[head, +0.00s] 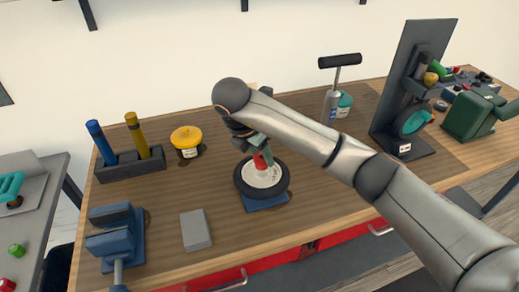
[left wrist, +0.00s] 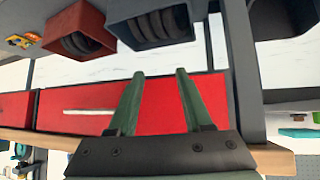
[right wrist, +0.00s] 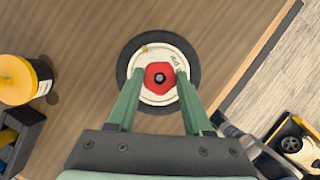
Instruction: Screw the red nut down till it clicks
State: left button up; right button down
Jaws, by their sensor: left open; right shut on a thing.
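A wheel (head: 246,190) with a black tyre and white rim lies flat on a blue base (head: 266,204) on the bench. The red nut (head: 259,161) sits at the wheel's centre, and in the right wrist view the nut (right wrist: 152,69) surrounds a dark stud end. My right gripper (right wrist: 159,74) points down over the wheel, its green fingers shut on the nut from both sides; the arm partly hides it in the head view. My left gripper (left wrist: 160,73) is open and empty, in front of a red drawer front (left wrist: 60,100); it is out of the head view.
On the bench are a yellow-lidded pot (head: 186,136), a holder with blue and yellow handles (head: 130,164), a blue clamp-like device (head: 115,236), a grey block (head: 195,230), a pump (head: 331,104) and a tall dark stand (head: 405,90). Bare wood surrounds the wheel.

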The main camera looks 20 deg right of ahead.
jog(key=m, duration=0.2)
jog(key=d+m+g+h+p, duration=0.1)
jog(key=m, duration=0.1)
jog(key=shift+g, duration=0.3)
jog(key=shift+m+g, duration=0.3)
jog(key=shift+m, duration=0.5)
jog(key=shift+f+m+g, duration=0.15)
jog(key=shift+m+g, duration=0.15)
jog(key=shift+m, duration=0.4)
jog(key=c, duration=0.8)
grip_release()
jog(key=o, duration=0.4)
jog(key=shift+s+d, duration=0.2)
jog(key=shift+s, duration=0.05)
jog(key=shift+c, duration=0.2)
jog(key=shift+o, duration=1.1)
jog(key=shift+a, duration=0.15)
jog(key=shift+w+a, duration=0.1)
jog(key=shift+r, duration=0.2)
